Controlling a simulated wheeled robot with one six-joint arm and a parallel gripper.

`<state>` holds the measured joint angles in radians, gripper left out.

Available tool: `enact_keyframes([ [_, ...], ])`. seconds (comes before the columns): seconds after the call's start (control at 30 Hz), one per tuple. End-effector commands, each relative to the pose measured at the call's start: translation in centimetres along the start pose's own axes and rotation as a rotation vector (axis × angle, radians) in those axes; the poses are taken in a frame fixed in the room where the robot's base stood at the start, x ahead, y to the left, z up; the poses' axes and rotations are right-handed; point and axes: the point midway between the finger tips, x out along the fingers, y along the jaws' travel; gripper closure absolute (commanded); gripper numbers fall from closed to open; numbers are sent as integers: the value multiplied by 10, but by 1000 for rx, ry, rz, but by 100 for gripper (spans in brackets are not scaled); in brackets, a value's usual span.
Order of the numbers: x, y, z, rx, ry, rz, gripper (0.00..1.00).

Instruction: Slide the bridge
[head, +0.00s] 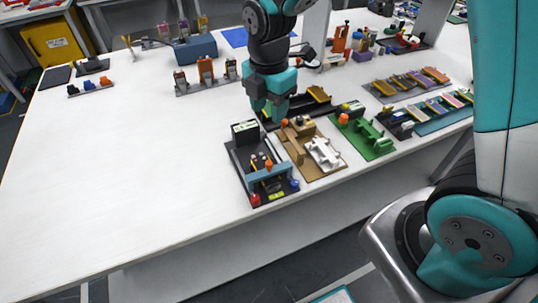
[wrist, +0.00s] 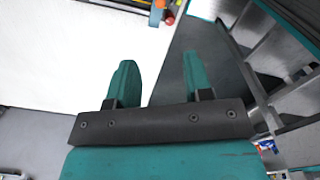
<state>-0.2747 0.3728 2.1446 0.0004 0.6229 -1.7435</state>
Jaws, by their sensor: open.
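The blue-grey bridge (head: 266,175) spans the front part of a black fixture (head: 240,160) near the table's front edge in the head view. Small orange and yellow-tipped parts stand just behind it. My gripper (head: 267,114) hangs pointing down, behind and above the fixture, apart from the bridge. In the wrist view its two teal fingers (wrist: 160,80) are spread with nothing between them. A corner of a fixture with a red knob (wrist: 169,20) shows at the top of that view; the bridge cannot be made out clearly there.
A tan fixture with a white part (head: 323,153) and a green fixture (head: 368,138) stand close to the right. Racks of cells (head: 405,84) lie farther right. Small stands (head: 206,75) are behind. The table's left side (head: 120,160) is clear.

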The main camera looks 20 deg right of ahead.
Motion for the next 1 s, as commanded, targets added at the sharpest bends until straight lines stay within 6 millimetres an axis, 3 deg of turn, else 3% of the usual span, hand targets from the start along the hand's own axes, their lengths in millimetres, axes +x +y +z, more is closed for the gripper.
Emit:
enact_keyframes([
  [0.17,22,-1,0,-5,0,-8,54],
  [0.7,140,-2,0,-3,1,-7,54],
  [1.0,170,-1,0,-3,1,-3,54],
])
